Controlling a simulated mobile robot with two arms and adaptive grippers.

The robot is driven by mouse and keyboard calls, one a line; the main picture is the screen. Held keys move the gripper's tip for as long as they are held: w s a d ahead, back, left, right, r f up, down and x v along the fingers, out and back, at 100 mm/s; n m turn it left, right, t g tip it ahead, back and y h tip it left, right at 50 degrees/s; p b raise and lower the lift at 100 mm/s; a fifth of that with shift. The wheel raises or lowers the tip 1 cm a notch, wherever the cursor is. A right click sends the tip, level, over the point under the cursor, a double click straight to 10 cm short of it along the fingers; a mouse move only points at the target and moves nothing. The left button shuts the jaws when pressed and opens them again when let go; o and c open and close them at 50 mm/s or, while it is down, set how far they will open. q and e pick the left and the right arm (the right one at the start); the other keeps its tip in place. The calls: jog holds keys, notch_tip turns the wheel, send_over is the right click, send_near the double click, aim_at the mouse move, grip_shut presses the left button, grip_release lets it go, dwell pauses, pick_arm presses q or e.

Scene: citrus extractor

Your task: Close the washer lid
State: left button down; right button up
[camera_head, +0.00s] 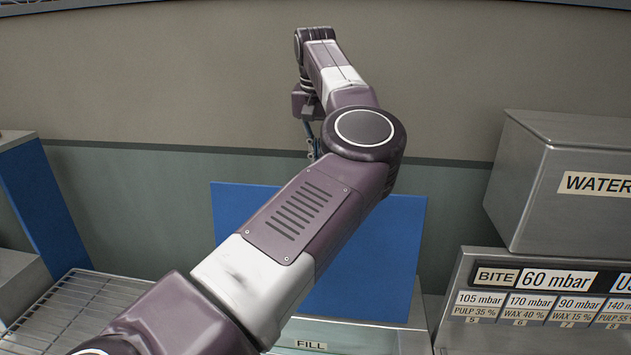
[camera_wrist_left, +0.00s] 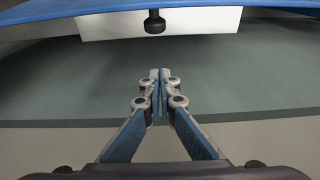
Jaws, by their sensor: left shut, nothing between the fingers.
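The washer lid (camera_head: 385,240) is a blue panel standing upright and open behind a metal unit labelled FILL (camera_head: 312,345). My left arm crosses in front of it and hides its middle. My left gripper (camera_head: 315,142) hangs above the lid's top edge, near the back wall and mostly hidden by the arm. In the left wrist view its fingers (camera_wrist_left: 160,76) are shut together and empty. A blue panel edge, apparently the lid (camera_wrist_left: 60,14), runs across the top there, apart from the fingertips. My right gripper is not in view.
A metal box labelled WATER (camera_head: 560,185) sits at the right above a labelled panel (camera_head: 545,300). A wire rack (camera_head: 80,310) and another blue panel (camera_head: 40,195) are at the left. The back wall (camera_head: 200,80) is close behind the lid.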

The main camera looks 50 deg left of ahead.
pick_arm(q)
jog(key=f, duration=0.1)
jog(key=s+d+f+p, duration=0.1)
jog(key=f, duration=0.1)
jog(key=s+d+f+p, duration=0.1)
jog(key=shift+s+f, duration=0.15)
jog(key=shift+f, duration=0.1)
dwell(0.5)
